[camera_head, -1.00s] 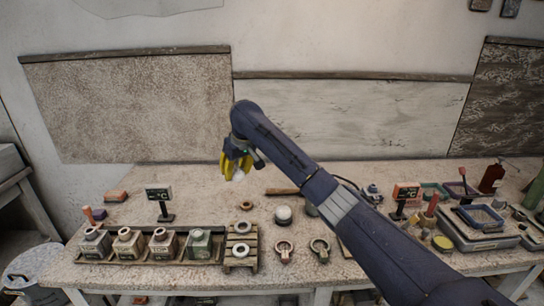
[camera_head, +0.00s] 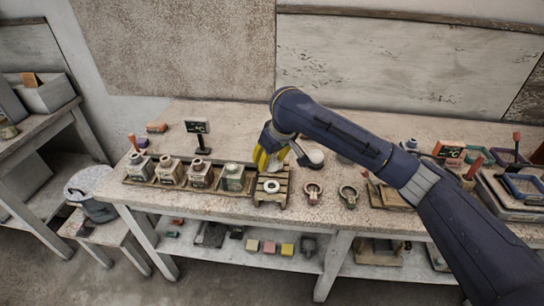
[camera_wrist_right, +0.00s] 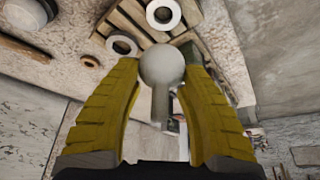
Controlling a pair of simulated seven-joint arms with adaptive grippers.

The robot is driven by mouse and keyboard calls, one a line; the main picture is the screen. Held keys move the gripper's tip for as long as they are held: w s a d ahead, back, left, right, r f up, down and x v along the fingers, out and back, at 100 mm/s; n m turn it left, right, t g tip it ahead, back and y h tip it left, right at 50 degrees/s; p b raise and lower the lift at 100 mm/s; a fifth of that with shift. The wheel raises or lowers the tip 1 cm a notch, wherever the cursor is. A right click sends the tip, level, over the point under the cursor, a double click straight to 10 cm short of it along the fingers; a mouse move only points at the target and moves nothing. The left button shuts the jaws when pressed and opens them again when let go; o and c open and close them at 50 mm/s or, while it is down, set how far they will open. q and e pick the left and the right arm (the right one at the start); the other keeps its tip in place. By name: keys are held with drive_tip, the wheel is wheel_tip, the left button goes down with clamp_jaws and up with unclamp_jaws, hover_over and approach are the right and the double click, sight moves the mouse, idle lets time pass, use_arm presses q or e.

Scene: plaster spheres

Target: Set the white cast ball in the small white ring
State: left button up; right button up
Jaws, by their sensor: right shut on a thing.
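The white cast ball (camera_wrist_right: 162,66) sits between the two yellow fingers of my right gripper (camera_wrist_right: 166,85) in the wrist view. In the head view, my right gripper (camera_head: 268,158) is shut on it just behind the slatted wooden pallet (camera_head: 284,199), and its fingers mostly hide the ball. A white ring (camera_head: 272,186) lies flat on the pallet, and it shows in the wrist view (camera_wrist_right: 163,13). The ball appears apart from both rings. My left gripper is not in view.
Several jars (camera_head: 199,173) stand in a tray left of the pallet. A whitish sphere (camera_head: 315,157) on a dark base and two ring-topped objects (camera_head: 313,192) are to the right. A small sign (camera_head: 197,128) stands behind the jars.

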sight(269, 167)
drive_tip(key=shift+f, duration=2.75)
drive_tip(key=shift+f, duration=1)
drive_tip(key=o, duration=1.3)
drive_tip(key=shift+c, duration=0.2)
drive_tip(key=shift+r, duration=0.2)
drive_tip(key=shift+r, duration=1.85)
